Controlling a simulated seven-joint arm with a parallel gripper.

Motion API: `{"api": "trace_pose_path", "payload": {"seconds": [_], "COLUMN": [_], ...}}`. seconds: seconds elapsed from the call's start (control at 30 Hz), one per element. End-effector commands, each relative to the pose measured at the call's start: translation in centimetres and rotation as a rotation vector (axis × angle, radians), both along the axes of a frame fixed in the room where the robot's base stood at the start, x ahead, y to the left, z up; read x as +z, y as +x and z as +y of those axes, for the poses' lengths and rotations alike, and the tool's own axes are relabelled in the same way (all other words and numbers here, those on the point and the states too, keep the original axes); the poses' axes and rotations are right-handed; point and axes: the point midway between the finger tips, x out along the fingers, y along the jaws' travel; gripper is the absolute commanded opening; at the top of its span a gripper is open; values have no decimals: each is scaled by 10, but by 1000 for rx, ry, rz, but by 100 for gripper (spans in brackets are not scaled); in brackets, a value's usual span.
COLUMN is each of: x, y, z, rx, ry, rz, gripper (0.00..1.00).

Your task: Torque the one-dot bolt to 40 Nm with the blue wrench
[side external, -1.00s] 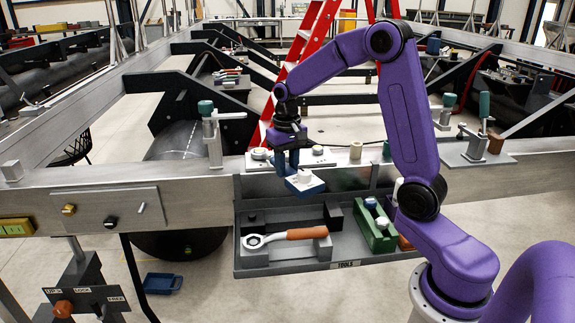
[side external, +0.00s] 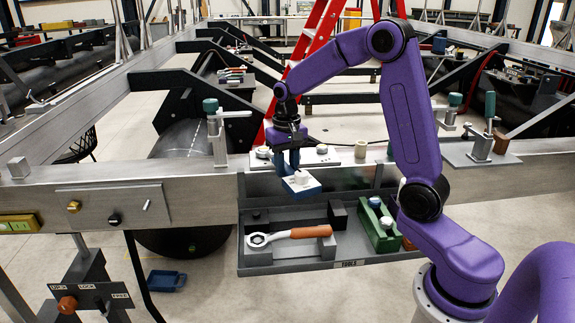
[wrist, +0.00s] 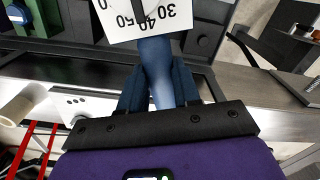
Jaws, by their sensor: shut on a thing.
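My gripper (side external: 292,168) is shut on the blue wrench (side external: 303,189), above the tool tray and in front of the beam. In the wrist view the wrench's blue handle (wrist: 158,75) stands between the fingers of my gripper (wrist: 158,92). A white dial plate (wrist: 150,20) with 30, 40 and 50 on it is at the wrench's far part, cut off by the frame's top. Pale bolt heads (side external: 262,152) show on a plate on the beam behind my gripper. Their dot marks are too small to tell apart in the side view.
A clamp (side external: 217,130) stands on the beam at the left, a cream cylinder (side external: 360,149) to the right. A red ladder (side external: 310,60) stands behind.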

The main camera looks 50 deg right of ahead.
Motion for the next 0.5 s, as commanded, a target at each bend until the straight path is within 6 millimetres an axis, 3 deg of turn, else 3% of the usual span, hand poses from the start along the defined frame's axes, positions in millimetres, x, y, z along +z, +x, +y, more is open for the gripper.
{"api": "trace_pose_path", "payload": {"seconds": [0.5], "x": [1], "y": [4], "z": [7], "rx": [-46], "ry": [0], "rz": [-4], "gripper": [0]}}
